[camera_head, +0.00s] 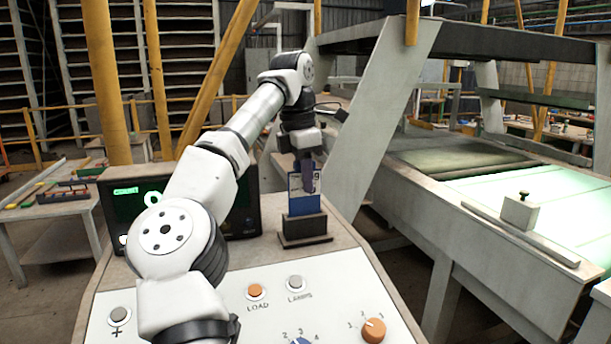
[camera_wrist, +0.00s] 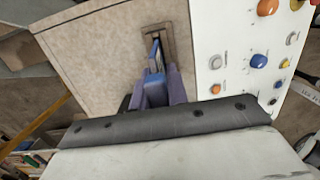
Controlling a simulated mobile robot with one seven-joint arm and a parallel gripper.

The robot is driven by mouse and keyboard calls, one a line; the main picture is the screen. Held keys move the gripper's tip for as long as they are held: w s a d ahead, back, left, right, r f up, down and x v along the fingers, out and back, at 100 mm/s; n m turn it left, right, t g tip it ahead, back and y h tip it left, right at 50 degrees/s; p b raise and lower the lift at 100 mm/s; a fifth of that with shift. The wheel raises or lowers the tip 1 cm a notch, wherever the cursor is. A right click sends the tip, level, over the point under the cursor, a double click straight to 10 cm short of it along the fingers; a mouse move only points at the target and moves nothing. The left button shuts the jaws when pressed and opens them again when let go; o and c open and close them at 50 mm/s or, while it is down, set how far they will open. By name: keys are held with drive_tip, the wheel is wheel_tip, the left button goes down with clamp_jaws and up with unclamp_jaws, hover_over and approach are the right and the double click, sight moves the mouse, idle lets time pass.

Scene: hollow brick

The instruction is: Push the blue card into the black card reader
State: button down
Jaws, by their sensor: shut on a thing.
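The blue card (camera_head: 297,204) stands upright at the black card reader (camera_head: 304,229) on the console top. Its lower edge meets the top of the reader; I cannot tell how deep it sits in the slot. My gripper (camera_head: 307,176) points down over the reader and is shut on the card's upper part. In the wrist view the card (camera_wrist: 155,58) runs from between my gripper's fingers (camera_wrist: 158,85) toward the reader (camera_wrist: 157,32), whose frame surrounds the card's far end. The fingers hide part of the card.
A dark monitor (camera_head: 243,213) with green text stands left of the reader, partly behind my arm. A white control panel (camera_head: 250,318) with buttons and knobs lies in front. A conveyor machine (camera_head: 470,215) stands to the right. Bare console top surrounds the reader.

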drive_tip(key=shift+f+b, duration=0.95)
drive_tip(key=shift+f, duration=0.85)
drive_tip(key=c, duration=1.3)
unclamp_jaws()
drive_tip(key=r, duration=0.2)
drive_tip(key=r+p, duration=0.1)
drive_tip(key=r, duration=0.2)
drive_tip(key=r+p, duration=0.1)
drive_tip(key=r, duration=0.1)
drive_tip(key=shift+s+a+r, duration=0.15)
drive_tip(key=shift+a+r, duration=0.15)
drive_tip(key=shift+a, duration=0.1)
drive_tip(key=shift+f, duration=0.1)
